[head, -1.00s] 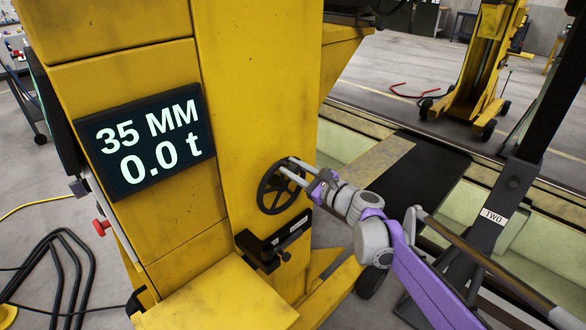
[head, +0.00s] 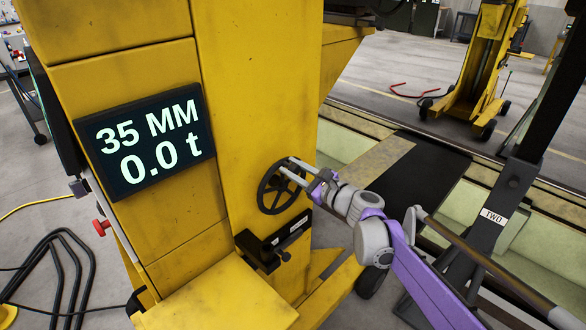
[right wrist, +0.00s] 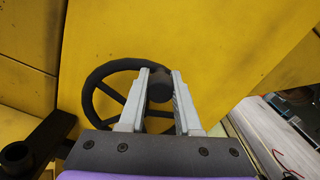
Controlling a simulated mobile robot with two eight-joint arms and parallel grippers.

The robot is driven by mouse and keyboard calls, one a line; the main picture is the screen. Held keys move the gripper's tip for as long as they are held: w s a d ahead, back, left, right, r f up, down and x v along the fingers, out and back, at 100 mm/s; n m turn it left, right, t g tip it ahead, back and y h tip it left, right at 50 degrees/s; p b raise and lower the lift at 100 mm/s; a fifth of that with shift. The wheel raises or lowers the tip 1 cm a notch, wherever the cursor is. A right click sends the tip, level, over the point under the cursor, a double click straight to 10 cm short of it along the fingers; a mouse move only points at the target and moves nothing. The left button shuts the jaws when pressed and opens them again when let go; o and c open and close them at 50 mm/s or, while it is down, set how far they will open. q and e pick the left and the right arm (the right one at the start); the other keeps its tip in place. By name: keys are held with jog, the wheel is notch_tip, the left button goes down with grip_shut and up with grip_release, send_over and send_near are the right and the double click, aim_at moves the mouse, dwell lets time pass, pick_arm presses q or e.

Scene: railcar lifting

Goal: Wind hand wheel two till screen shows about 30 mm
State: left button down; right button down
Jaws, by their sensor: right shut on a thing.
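A black spoked hand wheel (head: 268,196) is mounted on the yellow lifting column (head: 262,90). My right gripper (head: 286,166) is shut on the wheel's handle knob at the rim's upper right. In the right wrist view the wheel (right wrist: 92,84) shows behind my fingers, with the dark knob (right wrist: 160,88) between them. The screen (head: 146,140) on the column's left face reads 35 MM and 0.0 t. My left gripper is not in view.
A black bracket (head: 268,248) with a labelled plate and a small knob sits just below the wheel. A red knob (head: 101,227) sticks out at the column's left. Another yellow lifting column (head: 486,60) stands farther back.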

aim_at(261, 198)
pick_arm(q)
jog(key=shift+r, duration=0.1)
pick_arm(e)
jog(key=shift+s+a, duration=0.1)
